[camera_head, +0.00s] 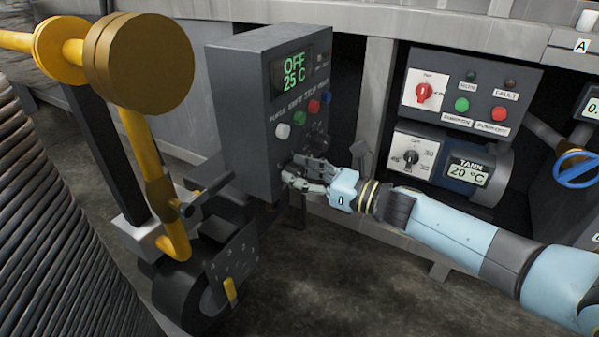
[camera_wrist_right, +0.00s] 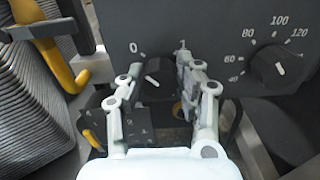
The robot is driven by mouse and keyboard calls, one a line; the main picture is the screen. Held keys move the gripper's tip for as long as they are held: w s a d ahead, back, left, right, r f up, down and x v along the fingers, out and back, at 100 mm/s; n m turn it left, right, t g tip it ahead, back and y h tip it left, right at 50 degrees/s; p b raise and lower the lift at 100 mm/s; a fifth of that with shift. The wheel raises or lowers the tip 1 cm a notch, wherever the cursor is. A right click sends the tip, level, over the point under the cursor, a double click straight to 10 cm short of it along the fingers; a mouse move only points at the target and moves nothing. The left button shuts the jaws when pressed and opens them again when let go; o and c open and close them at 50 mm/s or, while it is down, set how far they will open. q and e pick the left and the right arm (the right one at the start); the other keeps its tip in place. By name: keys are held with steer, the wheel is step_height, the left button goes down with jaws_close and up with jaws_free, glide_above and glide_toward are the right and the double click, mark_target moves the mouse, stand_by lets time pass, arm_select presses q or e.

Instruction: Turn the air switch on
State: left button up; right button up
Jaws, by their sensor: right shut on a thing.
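The grey control box (camera_head: 255,110) stands in the middle of the head view, its display (camera_head: 293,72) reading OFF and 25 C. In the right wrist view the dark switch knob (camera_wrist_right: 154,80) sits low on the box's face, with 0 at its upper left and 1 at its upper right. My right gripper (camera_head: 296,172) is at the lower front of the box. Its two fingers (camera_wrist_right: 157,66) are closed on the knob from both sides and partly cover it. My left gripper is not in view.
A temperature dial (camera_wrist_right: 280,68) is right of the switch in the wrist view. White, green, red and blue buttons (camera_head: 299,118) are above my gripper. Yellow pipework (camera_head: 150,150) stands close on the left. Pump and tank panels (camera_head: 465,95) are on the right.

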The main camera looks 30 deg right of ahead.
steer(key=m, duration=0.5)
steer(key=shift+d+m+p, duration=0.1)
steer(key=shift+m+p, duration=0.3)
steer(key=m+p, duration=0.1)
steer(key=m, duration=0.4)
steer(key=shift+m, duration=0.3)
steer(key=m+p, duration=0.1)
steer(key=m, duration=0.2)
steer(key=shift+f+m+p, duration=0.15)
steer(key=shift+m+p, duration=0.15)
steer(key=shift+m, duration=1.5)
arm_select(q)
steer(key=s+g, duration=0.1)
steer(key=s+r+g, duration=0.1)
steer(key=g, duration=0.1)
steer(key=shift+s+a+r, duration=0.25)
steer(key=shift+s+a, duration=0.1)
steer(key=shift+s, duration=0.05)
